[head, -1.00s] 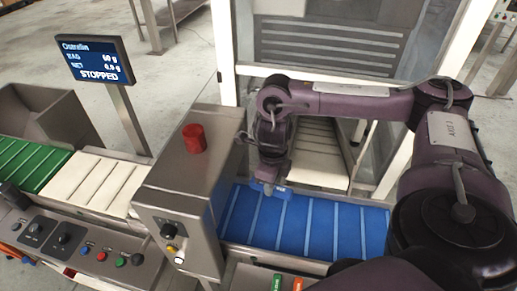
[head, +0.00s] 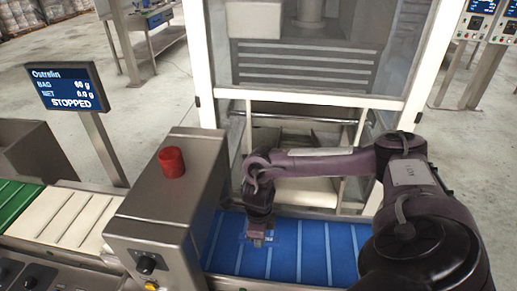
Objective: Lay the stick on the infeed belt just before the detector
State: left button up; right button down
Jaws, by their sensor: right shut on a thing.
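The detector (head: 160,225) is a steel box with a red beacon on top. The infeed belt (head: 312,250) is blue with pale cross slats and runs into the detector from the right. My right gripper (head: 260,241) points down low over the belt, a short way right of the detector's opening. It is shut on the stick (head: 271,238), of which only a small bluish bit shows at the fingertips. The rest is hidden or blends with the blue belt. I cannot tell whether it touches the belt. My left gripper is out of view.
A screen (head: 66,88) on a post reads STOPPED. A white belt (head: 68,218) and a green belt (head: 14,201) lie left of the detector. A white-framed machine (head: 232,92) stands behind the blue belt. The blue belt right of my gripper looks clear.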

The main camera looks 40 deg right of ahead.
aim_at(259, 250)
jog(key=shift+f, duration=2.25)
jog(key=shift+f, duration=0.1)
jog(key=shift+f, duration=0.15)
jog(key=c, duration=1.2)
grip_release()
notch_tip(259, 250, up, 13)
jog(key=shift+f, duration=0.2)
